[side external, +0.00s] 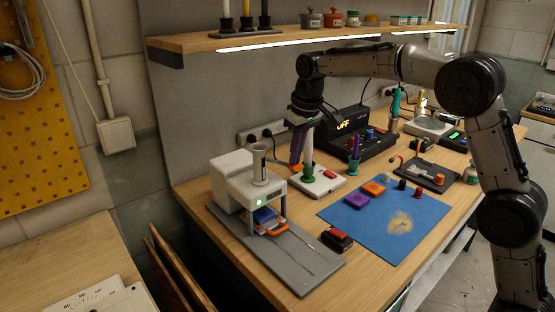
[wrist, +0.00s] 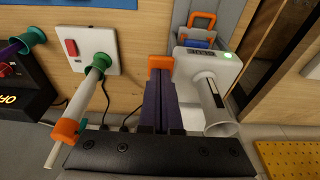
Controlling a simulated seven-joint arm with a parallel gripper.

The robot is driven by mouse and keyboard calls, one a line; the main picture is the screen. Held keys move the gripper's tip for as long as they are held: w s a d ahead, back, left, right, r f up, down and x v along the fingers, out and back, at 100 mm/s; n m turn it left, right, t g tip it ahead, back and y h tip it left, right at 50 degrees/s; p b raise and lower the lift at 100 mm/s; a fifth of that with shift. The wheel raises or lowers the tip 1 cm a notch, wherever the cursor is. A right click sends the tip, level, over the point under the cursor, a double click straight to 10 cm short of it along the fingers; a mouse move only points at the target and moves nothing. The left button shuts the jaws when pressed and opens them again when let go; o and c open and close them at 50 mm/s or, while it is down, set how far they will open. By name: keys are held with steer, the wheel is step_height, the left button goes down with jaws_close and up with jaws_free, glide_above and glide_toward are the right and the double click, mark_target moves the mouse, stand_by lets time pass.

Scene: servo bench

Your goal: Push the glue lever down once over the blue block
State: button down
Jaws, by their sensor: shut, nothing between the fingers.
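The white glue machine (side external: 236,184) stands at the left of the bench with a green light and an upright pale tube (side external: 260,166) on top. The machine also shows at right in the wrist view (wrist: 205,62). I cannot tell which part is its lever. The blue block (side external: 263,216) sits under the machine's front, by an orange handle (side external: 271,229); it shows partly in the wrist view (wrist: 196,43). My gripper (side external: 295,163) is shut and empty, pointing down behind and right of the machine, apart from it. Its orange fingertips (wrist: 160,63) show left of the machine in the wrist view.
A white plate with a red switch (side external: 320,181) carries an upright rod with a green foot (side external: 308,171), close to my gripper. A blue mat (side external: 395,220) holds small coloured parts. A shelf (side external: 300,38) hangs above.

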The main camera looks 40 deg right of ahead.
mark_target(295, 171)
steer(key=shift+f, duration=2.45)
steer(key=shift+r, duration=4.9)
